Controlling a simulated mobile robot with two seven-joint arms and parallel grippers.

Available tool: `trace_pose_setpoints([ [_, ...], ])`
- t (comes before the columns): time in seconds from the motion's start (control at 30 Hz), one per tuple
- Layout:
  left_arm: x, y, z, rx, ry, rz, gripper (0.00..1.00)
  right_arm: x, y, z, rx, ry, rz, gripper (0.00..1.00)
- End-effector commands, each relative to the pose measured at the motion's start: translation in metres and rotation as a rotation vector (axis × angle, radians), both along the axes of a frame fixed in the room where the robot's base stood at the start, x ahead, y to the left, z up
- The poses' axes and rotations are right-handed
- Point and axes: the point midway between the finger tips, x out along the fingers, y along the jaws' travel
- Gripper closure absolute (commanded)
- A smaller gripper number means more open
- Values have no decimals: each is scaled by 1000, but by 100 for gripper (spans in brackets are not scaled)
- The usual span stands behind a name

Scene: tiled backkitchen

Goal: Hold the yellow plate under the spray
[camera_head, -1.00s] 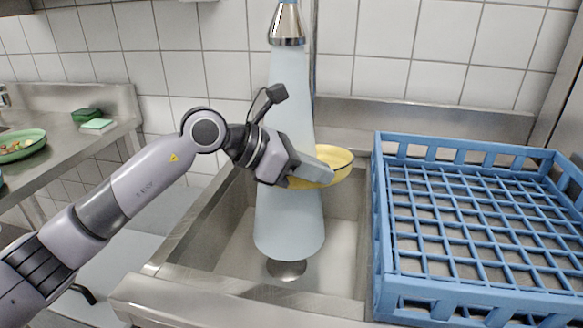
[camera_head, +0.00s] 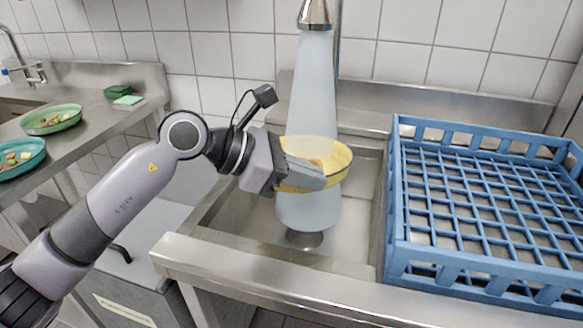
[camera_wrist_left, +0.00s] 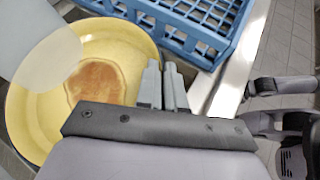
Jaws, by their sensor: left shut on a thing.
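The yellow plate (camera_head: 338,171) is held over the sink, tilted so that its inner face shows to the head camera. My left gripper (camera_head: 318,177) is shut on its near rim. In the left wrist view the plate (camera_wrist_left: 130,45) has a brown stain (camera_wrist_left: 97,82) on its inner face. The pale blue cone of spray (camera_head: 313,90) comes down from the metal nozzle (camera_head: 315,14) and meets the plate, and part of it shows below the plate. The spray (camera_wrist_left: 40,45) also covers part of the plate in the left wrist view.
A blue dish rack (camera_head: 395,215) stands right of the sink (camera_head: 225,212). A green plate (camera_head: 70,117) and a teal plate (camera_head: 38,160) with food scraps lie on the left counter, near a green sponge (camera_head: 128,100).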

Motion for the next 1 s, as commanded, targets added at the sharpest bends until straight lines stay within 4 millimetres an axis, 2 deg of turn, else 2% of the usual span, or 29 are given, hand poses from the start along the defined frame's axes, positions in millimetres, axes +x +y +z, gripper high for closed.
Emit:
trace_pose_setpoints([
  [0.27,-17,3,2,-1,-5,-8,100,0,0,6,-1,0,-1,100],
  [0.7,-75,22,2,-1,-2,-7,100,0,0,26,0,-1,-1,100],
  [1.0,-106,33,1,-1,-2,-5,100,0,0,35,1,-2,-1,100],
])
